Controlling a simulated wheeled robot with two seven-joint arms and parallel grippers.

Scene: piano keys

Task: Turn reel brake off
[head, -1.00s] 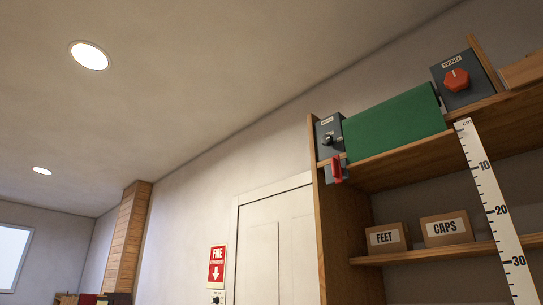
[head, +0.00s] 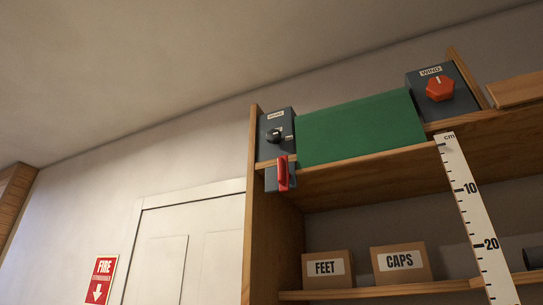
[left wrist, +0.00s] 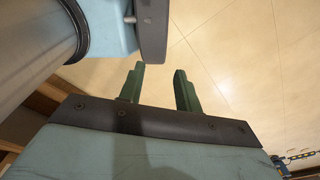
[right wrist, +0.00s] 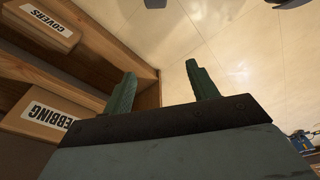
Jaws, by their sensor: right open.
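At the top of the shelf unit, a dark grey box with a black knob (head: 274,136) stands at the left end; its small label is too small to read surely. A red lever (head: 283,173) sits on a grey mount just below it. A green panel or roll (head: 357,129) spans from this box to another grey box with a red knob (head: 440,88) labelled WIND. My left gripper (left wrist: 159,69) is open and empty above the floor. My right gripper (right wrist: 159,70) is open and empty beside wooden shelving. Neither gripper shows in the head view.
Cardboard boxes marked FEET (head: 327,270) and CAPS (head: 400,264) stand on the lower shelf. A white cm ruler (head: 473,215) hangs down the shelf front. A white door (head: 190,245) is left of the shelf. Boxes marked COVERS (right wrist: 45,25) and WEBBING (right wrist: 45,115) are near my right gripper.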

